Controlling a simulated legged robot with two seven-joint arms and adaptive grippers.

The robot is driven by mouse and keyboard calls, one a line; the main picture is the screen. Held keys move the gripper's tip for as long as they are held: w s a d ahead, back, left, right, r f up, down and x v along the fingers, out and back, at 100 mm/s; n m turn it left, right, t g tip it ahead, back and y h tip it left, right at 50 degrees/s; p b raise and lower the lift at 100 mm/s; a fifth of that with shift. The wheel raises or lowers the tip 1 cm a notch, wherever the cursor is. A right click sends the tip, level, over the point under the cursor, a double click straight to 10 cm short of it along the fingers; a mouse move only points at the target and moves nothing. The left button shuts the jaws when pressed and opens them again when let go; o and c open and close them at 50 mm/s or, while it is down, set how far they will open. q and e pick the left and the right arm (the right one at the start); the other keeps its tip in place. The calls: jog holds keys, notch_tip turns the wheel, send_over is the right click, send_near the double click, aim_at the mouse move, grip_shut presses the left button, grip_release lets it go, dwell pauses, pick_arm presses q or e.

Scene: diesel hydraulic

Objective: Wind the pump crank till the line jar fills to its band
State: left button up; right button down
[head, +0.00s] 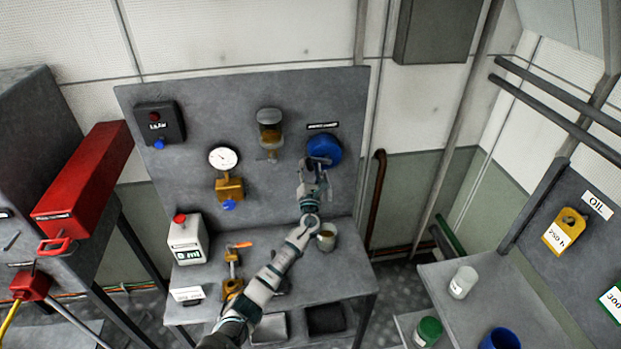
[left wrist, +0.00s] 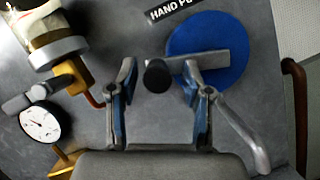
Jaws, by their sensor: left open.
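The hand pump is a blue disc (head: 324,147) on the grey panel, also in the left wrist view (left wrist: 232,45). Its grey crank arm (left wrist: 208,62) points left and ends in a black knob (left wrist: 157,76). My left gripper (head: 312,176) is in front of the pump. In the left wrist view the gripper (left wrist: 163,88) is open, with one finger on each side of the knob; contact cannot be told. The line jar (head: 270,128) hangs left of the pump, with amber in its lower part; its band is not clear. It shows partly in the left wrist view (left wrist: 48,28). My right gripper is not in view.
A round gauge (head: 222,158) and brass valve (head: 229,188) are left of the jar. A cup (head: 326,238) stands on the bench close to my left arm. A brown pipe (head: 376,200) runs right of the panel.

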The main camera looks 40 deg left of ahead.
pick_arm(q)
jog(key=v, duration=1.1)
jog(key=shift+d+f, duration=0.2)
jog(key=shift+a, duration=0.1)
